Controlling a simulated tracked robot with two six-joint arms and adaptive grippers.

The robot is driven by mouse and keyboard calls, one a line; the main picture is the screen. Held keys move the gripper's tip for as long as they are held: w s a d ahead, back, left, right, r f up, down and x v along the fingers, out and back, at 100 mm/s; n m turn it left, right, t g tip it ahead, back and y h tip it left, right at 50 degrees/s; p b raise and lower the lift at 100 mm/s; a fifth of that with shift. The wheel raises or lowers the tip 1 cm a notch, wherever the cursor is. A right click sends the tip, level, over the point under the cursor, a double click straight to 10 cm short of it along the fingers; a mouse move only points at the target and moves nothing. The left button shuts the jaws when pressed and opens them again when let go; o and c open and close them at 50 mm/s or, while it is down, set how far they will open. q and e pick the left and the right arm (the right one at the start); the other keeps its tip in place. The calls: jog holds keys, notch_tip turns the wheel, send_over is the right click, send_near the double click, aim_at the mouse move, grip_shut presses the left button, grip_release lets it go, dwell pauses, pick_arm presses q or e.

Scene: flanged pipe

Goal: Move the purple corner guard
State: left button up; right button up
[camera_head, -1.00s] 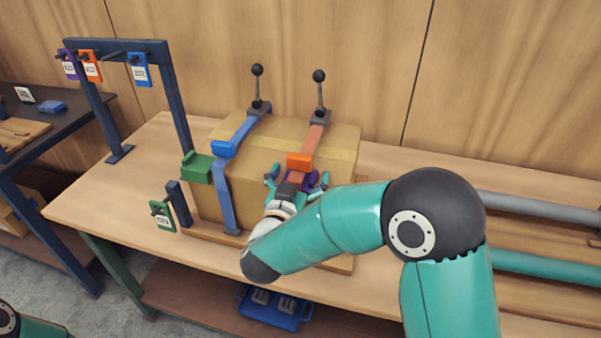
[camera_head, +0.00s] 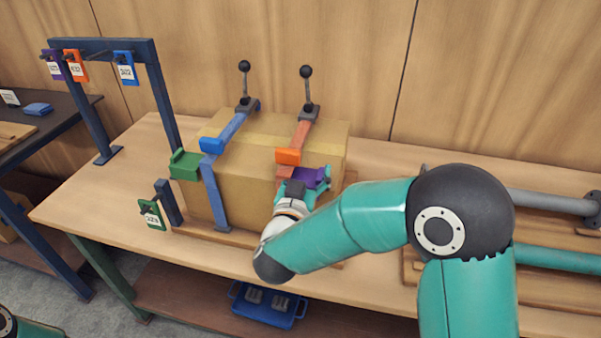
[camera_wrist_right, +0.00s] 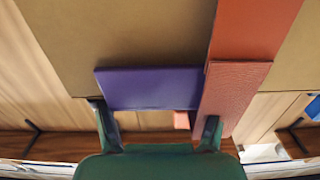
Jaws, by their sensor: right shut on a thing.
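The purple corner guard (camera_head: 308,177) is at the front top edge of the cardboard box (camera_head: 240,185), just right of the orange strap's orange corner piece (camera_head: 289,156). My right gripper (camera_head: 304,185) is at the box front, shut on the purple guard. In the right wrist view, the purple guard (camera_wrist_right: 150,88) spans between the two fingers (camera_wrist_right: 160,128), against the box and beside the orange-red strap (camera_wrist_right: 238,85). The arm hides part of the box's lower front. My left gripper is not in view; only a bit of my left arm shows at bottom left.
A blue strap (camera_head: 214,195) and a green corner guard (camera_head: 185,165) are on the box's left part. Two black-knobbed levers (camera_head: 305,90) stand at its back. A tag rack (camera_head: 105,45) stands at left. Grey and teal pipes (camera_head: 555,203) lie at right.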

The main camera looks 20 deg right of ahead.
jog(key=shift+s+d, duration=0.4)
jog(key=shift+d, duration=0.2)
jog(key=shift+s+d, duration=0.4)
jog(key=shift+d, duration=0.2)
jog(key=o, duration=1.2)
jog(key=v, duration=1.2)
jog(key=shift+f, duration=0.1)
